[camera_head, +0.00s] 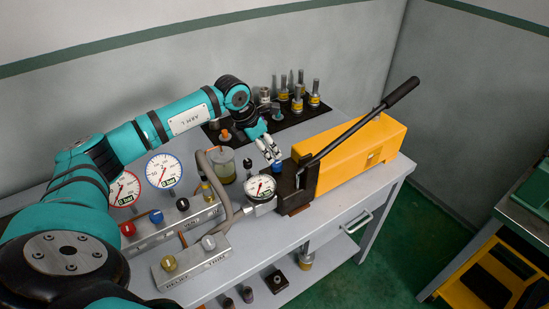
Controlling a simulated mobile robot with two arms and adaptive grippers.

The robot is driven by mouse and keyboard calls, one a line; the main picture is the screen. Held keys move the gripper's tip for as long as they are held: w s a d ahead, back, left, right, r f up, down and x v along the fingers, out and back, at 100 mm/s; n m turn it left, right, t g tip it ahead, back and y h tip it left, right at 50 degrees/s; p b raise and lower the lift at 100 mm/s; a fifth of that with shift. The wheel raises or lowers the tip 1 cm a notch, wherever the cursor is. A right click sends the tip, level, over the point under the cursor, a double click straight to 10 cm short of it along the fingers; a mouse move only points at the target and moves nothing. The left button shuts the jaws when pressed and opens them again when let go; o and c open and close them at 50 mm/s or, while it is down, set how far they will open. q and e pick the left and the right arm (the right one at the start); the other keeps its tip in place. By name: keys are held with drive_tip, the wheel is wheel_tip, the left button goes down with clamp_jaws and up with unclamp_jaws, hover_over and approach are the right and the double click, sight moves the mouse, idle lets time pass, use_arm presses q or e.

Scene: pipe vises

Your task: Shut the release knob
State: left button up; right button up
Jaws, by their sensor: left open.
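A yellow hand pump (345,158) with a long black-gripped lever (368,118) stands on the grey bench. Its dark front block (298,187) carries a round gauge (261,187). A small black knob (248,164) shows left of the front block; I cannot tell whether it is the release knob. My left gripper (272,155) is open and empty, pointing down above and just left of the front block. It appears apart from the pump, though the gap is hard to judge. My right gripper is not in view.
Two dial gauges (164,171), a jar (223,164) and hoses stand behind. A black tray (282,119) holds several fittings at the back.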

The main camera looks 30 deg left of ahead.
sight(276, 162)
use_arm(q)
drive_tip(key=p+x, duration=0.1)
drive_tip(key=x, duration=0.7)
drive_tip(key=shift+w+d+p, duration=0.1)
drive_tip(key=shift+p, duration=0.25)
drive_tip(key=shift+c, duration=0.3)
